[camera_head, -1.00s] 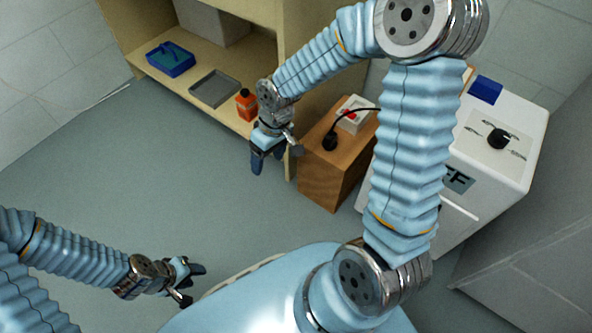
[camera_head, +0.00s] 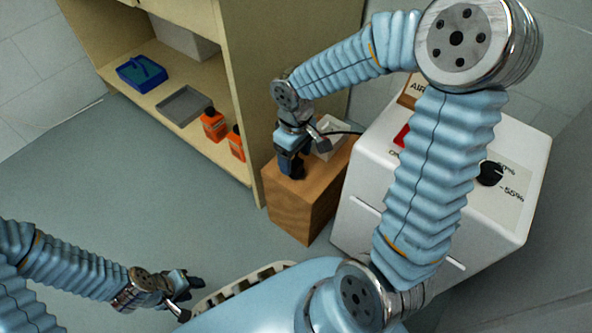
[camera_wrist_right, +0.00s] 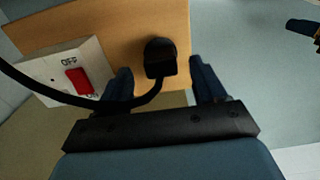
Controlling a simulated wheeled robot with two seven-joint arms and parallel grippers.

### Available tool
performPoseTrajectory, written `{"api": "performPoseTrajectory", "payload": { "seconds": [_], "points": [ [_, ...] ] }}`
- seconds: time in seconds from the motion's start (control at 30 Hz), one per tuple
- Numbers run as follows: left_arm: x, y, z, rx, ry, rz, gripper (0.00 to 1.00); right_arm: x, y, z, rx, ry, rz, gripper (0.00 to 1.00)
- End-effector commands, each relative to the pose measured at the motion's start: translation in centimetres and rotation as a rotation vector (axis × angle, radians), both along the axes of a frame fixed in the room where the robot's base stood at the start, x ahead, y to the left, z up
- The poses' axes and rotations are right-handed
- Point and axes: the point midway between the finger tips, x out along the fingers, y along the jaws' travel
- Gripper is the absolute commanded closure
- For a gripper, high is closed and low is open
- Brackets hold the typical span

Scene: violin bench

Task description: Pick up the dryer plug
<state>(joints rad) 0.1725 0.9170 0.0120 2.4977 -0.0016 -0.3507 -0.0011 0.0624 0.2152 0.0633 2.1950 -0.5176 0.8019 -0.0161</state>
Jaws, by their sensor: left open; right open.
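The black dryer plug (camera_wrist_right: 160,57) stands on the wooden block (camera_wrist_right: 120,25), with its black cord curving off to the left in the right wrist view. In the head view the plug (camera_head: 298,172) is partly hidden by my right gripper (camera_head: 291,176), which is over the block (camera_head: 310,200). My right gripper (camera_wrist_right: 165,80) is open, and the plug shows between its two fingers, slightly beyond their tips. Whether the fingers touch it I cannot tell. My left gripper (camera_head: 192,288) is open and empty, low at the left, far from the plug.
A white socket box with a red switch (camera_wrist_right: 80,80) sits on the block beside the plug. A white dryer cabinet (camera_head: 350,215) stands right of the block. The shelf (camera_head: 150,98) holds a blue tray (camera_head: 138,76), a grey tray (camera_head: 183,108) and orange bottles (camera_head: 213,125).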

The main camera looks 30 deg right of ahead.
Motion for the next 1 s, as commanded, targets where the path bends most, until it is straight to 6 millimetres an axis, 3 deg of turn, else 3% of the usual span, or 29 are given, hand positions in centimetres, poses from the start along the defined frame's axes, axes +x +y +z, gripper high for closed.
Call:
{"api": "performPoseTrajectory", "payload": {
  "seconds": [0.03, 0.13, 0.43, 0.77, 1.0],
  "points": [
    [0.0, 0.0, -0.8, 0.0, -0.001, 0.0, 0.57, -0.4, 0.0, -1.2, 0.0, 0.003, 0.0, 0.3],
    [0.0, 0.0, -1.1, 0.0, -0.002, 0.001, 0.57, -0.3, 0.0, -2.4, 0.0, 0.001, 0.0, 0.3],
    [0.1, 0.0, -1.0, 0.0, -0.003, 0.001, 0.57, -0.2, 0.0, -2.7, 0.0, -0.001, 0.0, 0.31],
    [0.0, 0.0, -1.0, 0.0, -0.003, 0.001, 0.57, -0.2, 0.0, -2.7, 0.0, -0.001, 0.0, 0.82],
    [0.0, 0.0, -1.0, 0.0, -0.003, 0.001, 0.57, -0.2, 0.0, -2.6, 0.0, -0.002, 0.0, 0.82]
  ]
}}
